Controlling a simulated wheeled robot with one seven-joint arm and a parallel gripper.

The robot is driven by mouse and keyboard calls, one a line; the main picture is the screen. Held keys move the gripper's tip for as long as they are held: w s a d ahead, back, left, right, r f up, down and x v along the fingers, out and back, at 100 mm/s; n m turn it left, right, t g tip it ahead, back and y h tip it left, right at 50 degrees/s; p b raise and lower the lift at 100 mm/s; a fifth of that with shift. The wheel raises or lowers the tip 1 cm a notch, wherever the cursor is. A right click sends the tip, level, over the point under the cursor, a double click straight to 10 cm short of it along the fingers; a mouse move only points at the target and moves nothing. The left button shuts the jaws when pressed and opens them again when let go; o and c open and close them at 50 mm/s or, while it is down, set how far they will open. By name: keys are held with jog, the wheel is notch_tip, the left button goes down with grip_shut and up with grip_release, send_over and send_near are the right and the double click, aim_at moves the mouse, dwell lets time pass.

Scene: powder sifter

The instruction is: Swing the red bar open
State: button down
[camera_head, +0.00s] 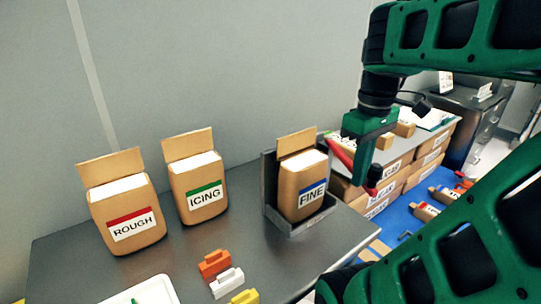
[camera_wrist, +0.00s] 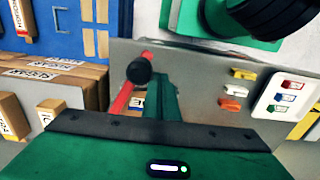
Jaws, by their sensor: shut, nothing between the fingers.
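The red bar (camera_head: 341,152) stands at the right side of the bag holder (camera_head: 268,185), next to the bag labelled FINE (camera_head: 303,186). In the wrist view the red bar (camera_wrist: 123,98) runs beside my fingers, with a black knob (camera_wrist: 139,70) by it. My gripper (camera_head: 362,165) points down just right of the bar in the head view. Its green fingers (camera_wrist: 165,98) are shut with nothing between them. They are close to the bar, but I cannot tell whether they touch it. My gripper partly hides the bar's lower end.
Bags labelled ROUGH (camera_head: 128,217) and ICING (camera_head: 198,189) stand left on the grey table (camera_head: 160,262). Orange (camera_head: 214,263), white and yellow blocks lie near its front. Cardboard boxes (camera_head: 402,172) and a blue surface (camera_head: 398,217) lie to the right.

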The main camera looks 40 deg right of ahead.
jog(key=s+d, duration=0.4)
jog(key=d, duration=0.9)
dwell(1.4)
jog(key=shift+d+r, duration=0.1)
jog(key=shift+d, duration=0.05)
notch_tip(320, 180, up, 9)
jog(key=a, duration=0.1)
jog(key=shift+a, duration=0.2)
dwell(1.3)
dwell(0.5)
